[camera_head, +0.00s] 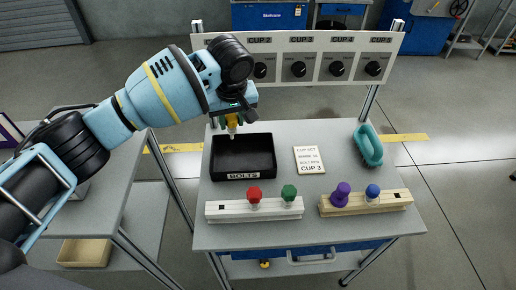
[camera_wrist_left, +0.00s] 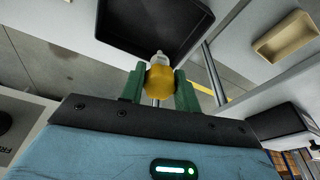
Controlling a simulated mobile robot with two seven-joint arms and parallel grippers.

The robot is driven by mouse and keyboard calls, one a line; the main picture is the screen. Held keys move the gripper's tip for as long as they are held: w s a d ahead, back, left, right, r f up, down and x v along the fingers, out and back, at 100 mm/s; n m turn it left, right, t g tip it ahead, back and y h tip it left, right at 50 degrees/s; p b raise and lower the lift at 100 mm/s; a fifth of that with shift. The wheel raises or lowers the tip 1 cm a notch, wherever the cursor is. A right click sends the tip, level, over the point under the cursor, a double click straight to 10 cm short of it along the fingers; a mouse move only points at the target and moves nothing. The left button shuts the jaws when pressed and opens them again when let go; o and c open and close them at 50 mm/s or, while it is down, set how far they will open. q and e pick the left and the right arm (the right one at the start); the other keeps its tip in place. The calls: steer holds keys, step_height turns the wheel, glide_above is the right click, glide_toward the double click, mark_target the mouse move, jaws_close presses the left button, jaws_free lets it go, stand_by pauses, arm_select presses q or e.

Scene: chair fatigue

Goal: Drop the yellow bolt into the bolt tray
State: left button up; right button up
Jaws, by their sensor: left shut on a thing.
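The yellow bolt (camera_wrist_left: 160,78) is held between the green fingers of my left gripper (camera_wrist_left: 160,90), its pale shank pointing away from the gripper. In the head view the yellow bolt (camera_head: 232,119) hangs under my left gripper (camera_head: 236,112), above the back left edge of the bolt tray. The bolt tray (camera_head: 243,175) is black, labelled BOLTS, and looks empty in the head view. Its rim also shows in the left wrist view (camera_wrist_left: 128,46), just beyond the bolt. My right gripper is in neither view.
A white block (camera_head: 230,211) with a red and a green knob and a wooden block (camera_head: 390,204) with a purple and a blue knob stand in front. A card (camera_head: 309,160) and a teal brush-like object (camera_head: 368,145) lie right. A cup panel (camera_head: 300,44) stands behind.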

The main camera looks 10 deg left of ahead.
mark_target(235, 133)
arm_select(q)
steer(key=shift+w+d, duration=0.25)
steer(key=shift+w, duration=0.25)
steer(key=shift+s, duration=0.15)
steer(key=shift+a+f, duration=0.1)
steer(key=shift+f, duration=0.05)
steer(key=b+x, duration=0.2)
steer(key=shift+s+f+b, duration=0.15)
steer(key=shift+s+b, duration=0.05)
steer(key=shift+b, duration=0.1)
steer(key=b+x, duration=0.2)
steer(key=shift+s+d+f+b, duration=0.2)
steer(key=shift+d+f+b, duration=0.05)
steer(key=shift+b, duration=0.15)
steer(key=shift+f+b, duration=0.5)
steer(key=shift+b, duration=0.15)
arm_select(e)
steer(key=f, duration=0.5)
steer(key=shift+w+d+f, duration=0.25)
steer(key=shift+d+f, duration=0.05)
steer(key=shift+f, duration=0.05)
arm_select(q)
steer(key=shift+r, duration=0.1)
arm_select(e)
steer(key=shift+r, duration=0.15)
arm_select(q)
steer(key=o, duration=1)
